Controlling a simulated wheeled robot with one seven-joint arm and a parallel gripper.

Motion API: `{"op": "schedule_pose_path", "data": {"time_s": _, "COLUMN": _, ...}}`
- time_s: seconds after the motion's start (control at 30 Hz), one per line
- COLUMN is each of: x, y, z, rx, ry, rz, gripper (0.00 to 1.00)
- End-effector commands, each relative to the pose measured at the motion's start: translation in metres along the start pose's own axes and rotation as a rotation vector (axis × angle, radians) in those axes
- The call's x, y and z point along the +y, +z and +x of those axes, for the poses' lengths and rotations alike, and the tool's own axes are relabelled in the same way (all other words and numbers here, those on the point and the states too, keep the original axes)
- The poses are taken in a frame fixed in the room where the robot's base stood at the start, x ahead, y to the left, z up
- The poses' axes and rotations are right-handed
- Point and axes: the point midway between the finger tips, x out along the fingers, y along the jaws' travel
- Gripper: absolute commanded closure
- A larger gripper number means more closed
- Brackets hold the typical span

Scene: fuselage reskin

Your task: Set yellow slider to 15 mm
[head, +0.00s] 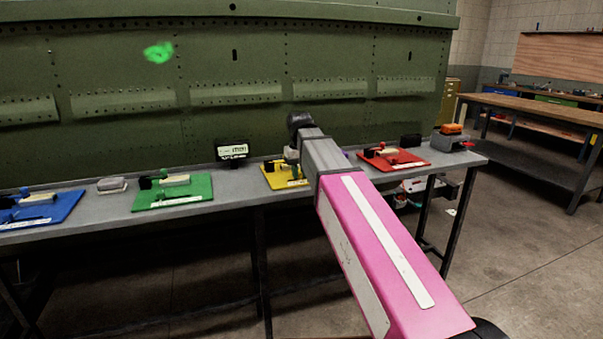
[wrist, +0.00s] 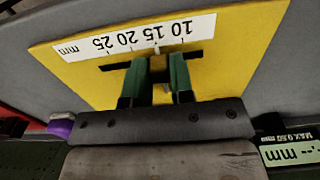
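The yellow slider plate (head: 275,181) lies on the bench, partly hidden behind my arm in the head view. In the wrist view the yellow plate (wrist: 90,85) shows a white scale strip (wrist: 140,36), upside down, reading 10, 15, 20, 25 mm from right to left. A dark slot runs along the scale. A darker yellow slider knob (wrist: 158,68) stands in the slot, with a pale pointer line close to the 15 mark. My gripper (wrist: 158,72) has its green fingers on both sides of the knob and appears shut on it. The fingers hide the knob's sides.
Blue (head: 38,211), green (head: 180,192) and red (head: 394,160) plates lie along the grey bench. The green riveted fuselage panel (head: 230,70) rises behind the bench.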

Motion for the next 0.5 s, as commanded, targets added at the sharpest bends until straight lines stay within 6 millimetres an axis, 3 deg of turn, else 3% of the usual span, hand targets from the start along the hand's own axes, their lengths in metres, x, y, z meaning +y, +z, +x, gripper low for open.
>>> {"op": "schedule_pose_path", "data": {"time_s": 0.03, "x": 0.0000, "y": -0.0002, "z": -0.0004, "rx": 0.000, "ry": 0.000, "rz": 0.000, "gripper": 0.63}}
{"op": "schedule_pose_path", "data": {"time_s": 0.07, "x": 0.0001, "y": -0.0001, "z": -0.0003, "rx": 0.000, "ry": 0.000, "rz": 0.000, "gripper": 0.53}}
{"op": "schedule_pose_path", "data": {"time_s": 0.5, "x": 0.0002, "y": -0.0007, "z": -0.0094, "rx": 0.001, "ry": 0.000, "rz": 0.000, "gripper": 0.53}}
